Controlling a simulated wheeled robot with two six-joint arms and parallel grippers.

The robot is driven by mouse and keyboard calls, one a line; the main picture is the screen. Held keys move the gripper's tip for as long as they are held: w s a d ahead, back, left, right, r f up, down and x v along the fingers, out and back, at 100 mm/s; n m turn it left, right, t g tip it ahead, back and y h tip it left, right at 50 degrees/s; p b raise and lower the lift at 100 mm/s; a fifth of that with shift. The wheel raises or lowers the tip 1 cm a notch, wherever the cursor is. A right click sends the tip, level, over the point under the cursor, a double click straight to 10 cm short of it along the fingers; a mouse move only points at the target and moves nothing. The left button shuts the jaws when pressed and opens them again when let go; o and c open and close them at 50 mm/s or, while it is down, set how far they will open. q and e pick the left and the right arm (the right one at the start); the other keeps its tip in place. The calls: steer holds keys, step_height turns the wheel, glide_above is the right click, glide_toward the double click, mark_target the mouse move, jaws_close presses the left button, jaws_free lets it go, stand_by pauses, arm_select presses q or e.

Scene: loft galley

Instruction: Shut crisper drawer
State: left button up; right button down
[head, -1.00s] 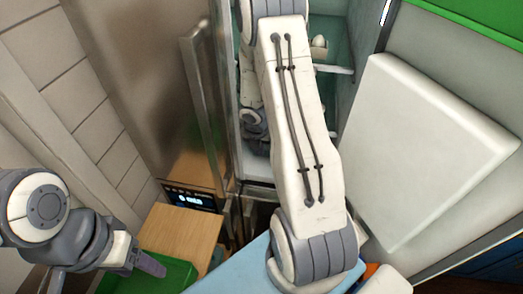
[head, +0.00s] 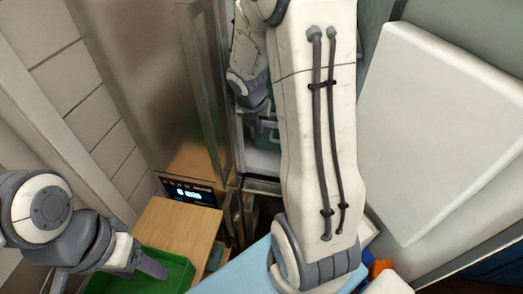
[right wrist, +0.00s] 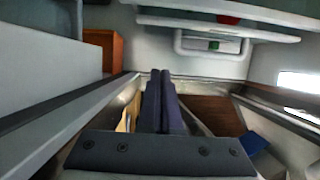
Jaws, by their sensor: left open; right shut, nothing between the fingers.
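My right arm reaches into the open fridge in the head view, and its wrist and gripper (head: 260,115) are partly hidden by my own arm. In the right wrist view the right gripper (right wrist: 161,75) is shut and empty, its dark fingers pointing away from the camera. A pale, open tray-like part (head: 262,160), perhaps the crisper drawer, shows low in the fridge below that gripper. I cannot tell how far it is out or whether the fingers touch it. My left gripper (head: 150,265) is open and empty over a green tray at lower left.
The fridge door (head: 205,90) stands open left of my right arm. A wooden-topped unit (head: 180,235) stands below it, beside the green tray (head: 165,268). A large white panel (head: 435,120) is at right. Pale shelves (right wrist: 215,20) cross the top of the right wrist view.

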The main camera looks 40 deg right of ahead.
steer(key=b+x, duration=0.2)
steer(key=x, duration=0.1)
steer(key=a+b+x, duration=0.1)
steer(key=b+x, duration=0.1)
steer(key=x, duration=0.1)
steer(key=b+x, duration=0.2)
steer(key=x, duration=0.1)
steer(key=shift+s+a+f, duration=0.2)
steer(key=shift+s+f, duration=0.15)
steer(key=shift+f, duration=0.1)
steer(key=shift+w+d+p, duration=0.65)
steer(key=shift+w+d, duration=0.45)
steer(key=shift+d, duration=0.1)
arm_select(q)
step_height(320, 180, down, 6)
steer(key=shift+f, duration=0.15)
arm_select(e)
steer(key=shift+w+d+f, duration=0.2)
steer(key=shift+w+d, duration=0.15)
steer(key=shift+d, duration=0.1)
